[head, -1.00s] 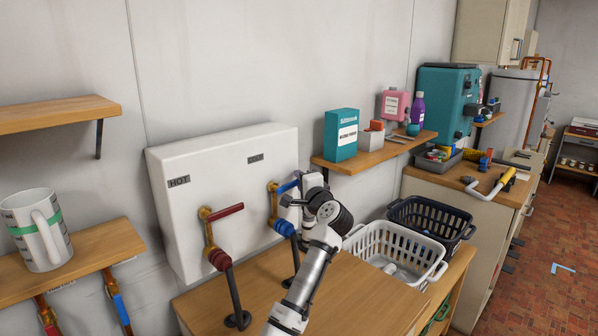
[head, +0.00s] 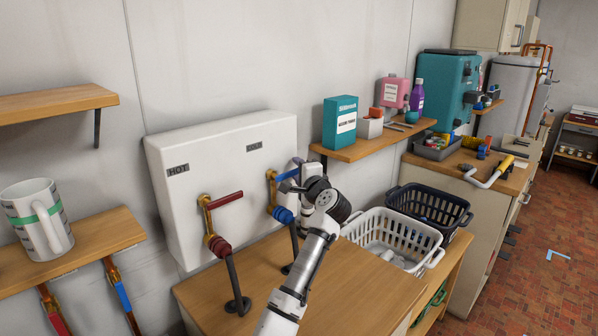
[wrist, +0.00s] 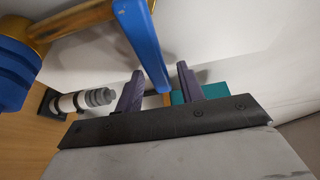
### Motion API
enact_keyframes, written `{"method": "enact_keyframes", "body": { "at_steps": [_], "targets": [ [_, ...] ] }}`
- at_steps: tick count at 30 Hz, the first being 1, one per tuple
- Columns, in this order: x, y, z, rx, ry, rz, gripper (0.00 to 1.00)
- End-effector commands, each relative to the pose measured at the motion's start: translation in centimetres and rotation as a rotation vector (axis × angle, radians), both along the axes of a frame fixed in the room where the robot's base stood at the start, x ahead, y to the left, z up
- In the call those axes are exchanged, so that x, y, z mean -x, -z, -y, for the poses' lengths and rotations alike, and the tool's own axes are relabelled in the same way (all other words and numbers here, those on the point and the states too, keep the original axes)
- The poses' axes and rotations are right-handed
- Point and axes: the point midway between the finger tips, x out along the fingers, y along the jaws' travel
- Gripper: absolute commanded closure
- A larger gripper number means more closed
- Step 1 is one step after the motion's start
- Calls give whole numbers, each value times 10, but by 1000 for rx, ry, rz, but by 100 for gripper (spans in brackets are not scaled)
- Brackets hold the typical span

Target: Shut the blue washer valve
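The blue washer valve has a brass body (head: 272,188) on the white wall box, with a blue lever (head: 288,174) sticking out to the right and slightly up. A blue collar (head: 283,214) sits on its hose below. My gripper (head: 299,176) is at the lever's free end; its fingers are hard to make out in the head view. In the wrist view the blue lever (wrist: 145,45) comes down from the top between the two purple fingers of my gripper (wrist: 158,82). The fingers are apart, with gaps showing on both sides of the lever.
A red-handled valve (head: 225,199) is to the left on the same box (head: 210,150). A shelf (head: 372,147) with bottles and boxes is at the right. A wooden counter (head: 350,295) lies below, with a white basket (head: 395,240) and a dark basket (head: 430,210) beyond.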

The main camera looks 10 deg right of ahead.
Motion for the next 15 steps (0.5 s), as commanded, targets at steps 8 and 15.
{"method": "enact_keyframes", "body": {
  "at_steps": [8, 15],
  "targets": [
    [2, -1, 1, 2, 2, 2, 62],
    [29, -1, 5, 4, 4, 2, 62]
  ]
}}
